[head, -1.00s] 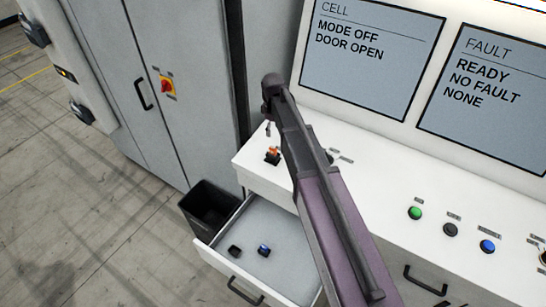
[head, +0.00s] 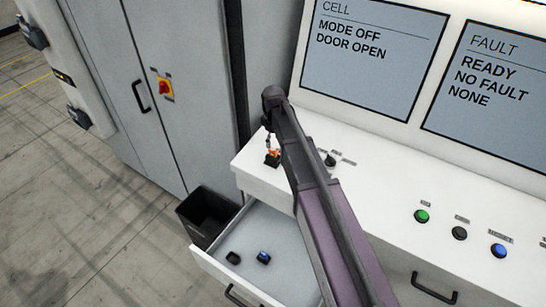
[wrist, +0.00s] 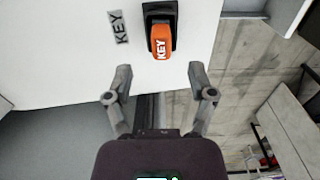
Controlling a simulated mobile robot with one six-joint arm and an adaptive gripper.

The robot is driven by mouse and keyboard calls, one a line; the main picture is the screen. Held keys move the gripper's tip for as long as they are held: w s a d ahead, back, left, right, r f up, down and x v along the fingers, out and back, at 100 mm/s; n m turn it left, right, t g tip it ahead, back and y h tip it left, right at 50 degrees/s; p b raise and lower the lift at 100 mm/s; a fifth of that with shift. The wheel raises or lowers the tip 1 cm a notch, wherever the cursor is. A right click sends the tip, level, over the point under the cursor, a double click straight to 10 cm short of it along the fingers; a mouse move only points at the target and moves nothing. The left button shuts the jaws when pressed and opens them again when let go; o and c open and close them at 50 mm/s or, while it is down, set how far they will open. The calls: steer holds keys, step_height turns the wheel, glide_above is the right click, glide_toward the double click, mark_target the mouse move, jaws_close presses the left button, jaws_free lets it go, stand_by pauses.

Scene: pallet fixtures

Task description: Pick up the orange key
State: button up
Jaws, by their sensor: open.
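The orange key (wrist: 161,42) is marked KEY and sits in a black holder (wrist: 160,9) on the white console top, beside a grey KEY label (wrist: 121,27). In the head view the orange key (head: 273,153) is at the console's left end, just below my gripper (head: 268,138), which my arm partly hides. In the wrist view my gripper (wrist: 161,78) is open, its two fingers spread either side of the line to the key. The key lies just beyond the fingertips in that view, and nothing is between the fingers.
An open drawer (head: 235,290) below holds a black item (head: 233,258) and a blue-black item (head: 264,257). A black bin (head: 207,214) stands beside it. Buttons and a black knob (head: 330,160) are on the console, with screens behind. A grey cabinet (head: 165,50) stands at the left.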

mark_target(273, 150)
steer(key=shift+f, duration=0.1)
steer(key=shift+f+b, duration=2.55)
steer(key=shift+b, duration=0.05)
steer(key=shift+a, duration=0.1)
jaws_close()
